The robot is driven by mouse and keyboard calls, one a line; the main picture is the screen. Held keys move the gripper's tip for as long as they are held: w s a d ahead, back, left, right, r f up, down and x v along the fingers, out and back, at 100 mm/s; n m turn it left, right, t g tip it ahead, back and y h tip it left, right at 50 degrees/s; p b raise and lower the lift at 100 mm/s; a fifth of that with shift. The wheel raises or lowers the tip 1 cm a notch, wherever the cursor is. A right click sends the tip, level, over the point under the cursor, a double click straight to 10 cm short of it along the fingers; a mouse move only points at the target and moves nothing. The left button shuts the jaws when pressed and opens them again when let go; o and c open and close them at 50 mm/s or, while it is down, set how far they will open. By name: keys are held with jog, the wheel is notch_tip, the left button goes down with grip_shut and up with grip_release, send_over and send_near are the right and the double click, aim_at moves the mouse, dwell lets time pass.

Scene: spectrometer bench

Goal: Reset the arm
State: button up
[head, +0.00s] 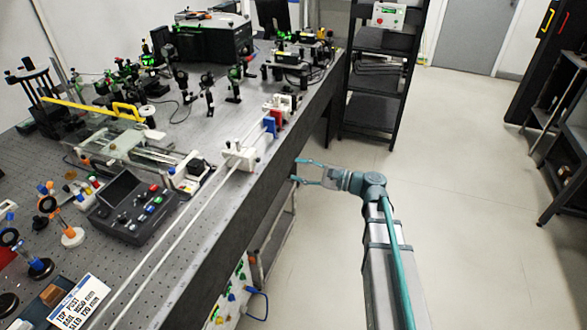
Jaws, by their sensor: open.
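My gripper (297,171) is open, with two teal fingers pointing left and a gap between them. It is empty. It hangs beside the dark front side of the optical bench (262,178), over the aisle. My arm runs from the bottom right up to the gripper. I cannot tell whether the fingertips touch the bench side.
A white rail (187,223) with a white block carriage (240,156) runs along the bench's near edge. A black control box (131,206) and several optics mounts crowd the bench. A black shelf rack (375,112) stands beyond. The floor (470,180) at right is clear.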

dwell(0.5)
jog(key=s+d+f+n+g+h, duration=0.1)
jog(key=s+f+n+g+h, duration=0.3)
jog(key=f, duration=0.6)
jog(key=s+d+f+n+g+h, duration=0.1)
jog(key=s+f+h, duration=0.1)
jog(key=s+f, duration=0.6)
jog(key=s+d+f+n+g+h, duration=0.2)
jog(key=s+f+n+h, duration=0.15)
jog(key=f, duration=0.85)
jog(key=s+d+f+n+g+h, duration=0.2)
jog(key=s+f, duration=0.4)
jog(key=s, duration=0.4)
jog(key=s+d+f+n+g+h, duration=0.1)
jog(key=s+f, duration=0.4)
jog(key=s, duration=0.6)
jog(key=s+d+f+n+g+h, duration=0.2)
jog(key=s+f, duration=0.4)
jog(key=s, duration=0.5)
jog(key=shift+s+d+f+n+g+h, duration=0.25)
jog(key=shift+d+f+n+g+h, duration=0.15)
jog(key=shift+g+h, duration=0.65)
